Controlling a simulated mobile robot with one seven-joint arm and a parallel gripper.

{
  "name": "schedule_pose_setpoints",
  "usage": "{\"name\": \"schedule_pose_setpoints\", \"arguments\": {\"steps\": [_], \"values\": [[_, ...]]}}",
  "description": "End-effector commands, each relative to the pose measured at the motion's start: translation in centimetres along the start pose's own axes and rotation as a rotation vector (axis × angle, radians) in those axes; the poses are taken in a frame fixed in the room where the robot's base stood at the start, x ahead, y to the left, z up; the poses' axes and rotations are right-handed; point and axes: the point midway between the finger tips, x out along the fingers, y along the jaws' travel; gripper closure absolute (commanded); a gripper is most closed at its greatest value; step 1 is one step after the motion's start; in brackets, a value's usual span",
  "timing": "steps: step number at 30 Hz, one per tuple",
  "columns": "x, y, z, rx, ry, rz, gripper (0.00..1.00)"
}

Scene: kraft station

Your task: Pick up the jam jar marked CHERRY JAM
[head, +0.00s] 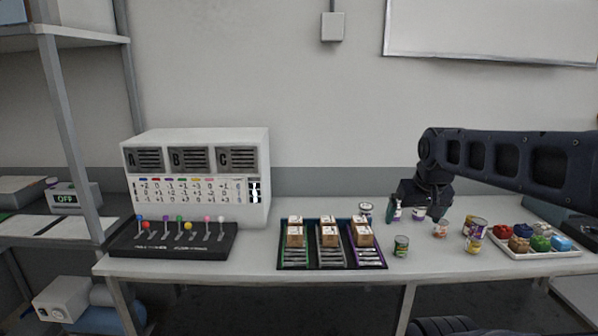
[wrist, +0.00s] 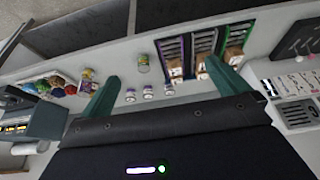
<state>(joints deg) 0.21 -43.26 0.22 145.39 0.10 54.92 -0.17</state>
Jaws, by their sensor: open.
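Several small jars and cans stand on the right half of the table, and their labels are too small to read, so I cannot tell which is marked CHERRY JAM. In the head view they include a green-labelled one (head: 401,246), an orange-red one (head: 440,229), a purple-labelled one (head: 418,214) and a white-lidded one (head: 366,208). My gripper (head: 405,213) is above the back of this group. In the wrist view its teal fingers (wrist: 163,70) are wide apart and empty. A green-lidded jar (wrist: 143,63) and a small pale-lidded jar (wrist: 148,92) show between them.
A rack of three coloured trays (head: 331,268) with brown boxes stands left of the jars. A white tray (head: 540,252) of coloured round items is at the right. A lever panel (head: 173,240) and a white console (head: 200,207) fill the left. Bare table lies in front of the jars.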

Motion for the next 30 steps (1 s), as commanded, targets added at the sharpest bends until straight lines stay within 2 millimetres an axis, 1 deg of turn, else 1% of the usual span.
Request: {"name": "schedule_pose_setpoints", "arguments": {"steps": [4, 7, 8, 15, 18, 20, 23, 30], "values": [[0.0, 0.0, 0.0, 0.001, 0.000, 0.000, 0.00], [0.0, 0.0, 0.0, 0.001, 0.000, 0.000, 0.20], [0.0, 0.0, 0.0, 0.001, 0.000, 0.000, 0.22], [0.0, 0.0, -0.1, 0.001, 0.000, 0.000, 0.22], [0.1, 0.2, -0.5, 0.012, -0.001, -0.003, 0.22], [0.2, 0.5, -1.2, 0.029, -0.003, -0.006, 0.22], [0.7, 1.3, -3.1, 0.076, -0.007, -0.014, 0.22], [2.9, 4.5, -8.8, 0.234, -0.015, -0.021, 0.22]]}}
